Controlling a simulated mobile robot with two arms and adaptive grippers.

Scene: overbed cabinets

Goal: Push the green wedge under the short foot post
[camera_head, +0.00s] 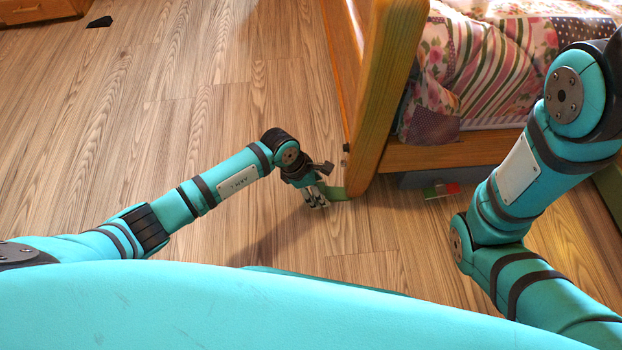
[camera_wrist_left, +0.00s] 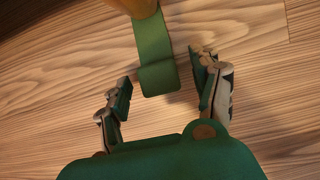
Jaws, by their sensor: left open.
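The green wedge (camera_head: 336,193) lies on the floor at the foot of the wooden bed post (camera_head: 382,100). In the left wrist view the wedge (camera_wrist_left: 154,50) is a green strip with a thicker block at its near end. Its far end meets the orange-brown post (camera_wrist_left: 136,6); I cannot tell how far under it reaches. My left gripper (camera_head: 318,198) is low by the floor, just left of the wedge. In the left wrist view its open fingers (camera_wrist_left: 163,76) stand on either side of the near end, with visible gaps. My right gripper is out of view.
The bed with a floral patchwork cover (camera_head: 475,60) stands right of the post. A green and red flat item (camera_head: 441,190) lies on the floor below its side rail (camera_head: 450,152). A dark scrap (camera_head: 100,22) lies far left.

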